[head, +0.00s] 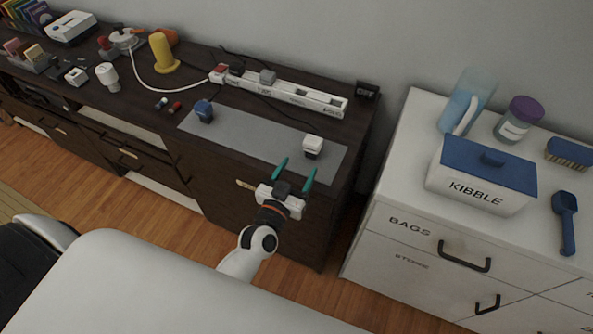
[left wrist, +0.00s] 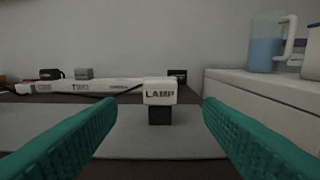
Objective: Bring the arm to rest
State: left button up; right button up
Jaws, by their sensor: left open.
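My left gripper (head: 295,172) is open and empty, with its teal fingers pointing at the front edge of the dark desk (head: 225,85). Ahead of it, a white plug (head: 313,145) stands on the grey mat (head: 255,140). In the left wrist view the plug (left wrist: 159,92) reads LAMP and sits between the two fingers (left wrist: 160,135) but beyond their tips. The fingers and the plug are apart. My right gripper is in neither view.
A power strip (head: 290,93) with labels lies behind the mat, and a blue plug (head: 204,110) is on the mat's left. To the right, a white cabinet (head: 390,225) holds a KIBBLE box (head: 478,190), a pitcher (head: 462,105) and a blue scoop (head: 566,215). A gap separates desk and cabinet.

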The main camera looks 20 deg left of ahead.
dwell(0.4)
pick_arm(q)
jog(key=s+d+f+m+g+h, duration=0.2)
jog(key=s+d+m+g+h, duration=0.15)
jog(key=s+g, duration=0.5)
jog(key=s+a+r+n+g+y, duration=0.15)
jog(key=s+a+g+y, duration=0.35)
jog(key=s, duration=0.9)
notch_tip(320, 180, down, 26)
jog(key=g+h, duration=0.1)
jog(key=g, duration=0.1)
jog(key=s+a+f, duration=0.2)
jog(key=s+f, duration=0.6)
jog(key=s+a+f+g, duration=0.1)
jog(key=s+a+f, duration=0.1)
jog(key=s+f, duration=0.6)
jog(key=shift+s+p, duration=0.45)
jog(key=shift+s, duration=0.25)
